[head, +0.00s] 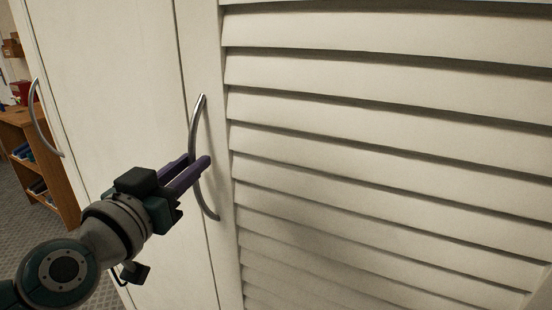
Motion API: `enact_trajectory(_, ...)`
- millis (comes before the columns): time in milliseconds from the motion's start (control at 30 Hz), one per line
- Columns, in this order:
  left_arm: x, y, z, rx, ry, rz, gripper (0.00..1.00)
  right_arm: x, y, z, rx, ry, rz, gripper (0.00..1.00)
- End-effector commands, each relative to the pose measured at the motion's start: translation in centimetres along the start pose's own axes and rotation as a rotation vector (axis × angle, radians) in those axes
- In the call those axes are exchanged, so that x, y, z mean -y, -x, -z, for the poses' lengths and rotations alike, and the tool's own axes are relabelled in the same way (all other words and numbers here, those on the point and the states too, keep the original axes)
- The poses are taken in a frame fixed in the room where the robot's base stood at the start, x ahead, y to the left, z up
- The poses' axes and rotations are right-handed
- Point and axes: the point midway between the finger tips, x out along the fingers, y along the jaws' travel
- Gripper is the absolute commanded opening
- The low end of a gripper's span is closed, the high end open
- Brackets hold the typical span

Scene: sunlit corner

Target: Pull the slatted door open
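The slatted door (380,109) is off-white with wide horizontal slats and fills the right of the head view. It looks closed, its left edge along a dark seam beside a plain panel. Its curved metal handle (197,121) stands upright on the left stile. My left gripper (198,160) reaches in from the lower left with its purple fingers at the middle of the handle. The handle appears to pass between the fingers, and the near finger hides part of it. Whether they press on it cannot be told. My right gripper is not in view.
A plain white door panel (115,95) with its own curved handle (42,120) stands to the left. Beyond it are a wooden shelf unit (62,188) holding several items and grey carpet (40,228).

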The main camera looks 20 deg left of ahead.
Motion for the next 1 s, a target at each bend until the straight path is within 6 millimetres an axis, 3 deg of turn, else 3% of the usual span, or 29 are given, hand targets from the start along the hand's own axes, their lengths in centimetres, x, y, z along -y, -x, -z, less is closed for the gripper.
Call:
enact_trajectory(200, 0.01, 0.02, -0.01, 0.000, 0.000, 0.000, 0.00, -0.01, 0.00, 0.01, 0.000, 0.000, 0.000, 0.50)
enact_trajectory(1000, 0.01, 0.02, -0.01, 0.000, 0.000, 0.000, 0.00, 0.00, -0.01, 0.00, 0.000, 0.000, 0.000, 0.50)
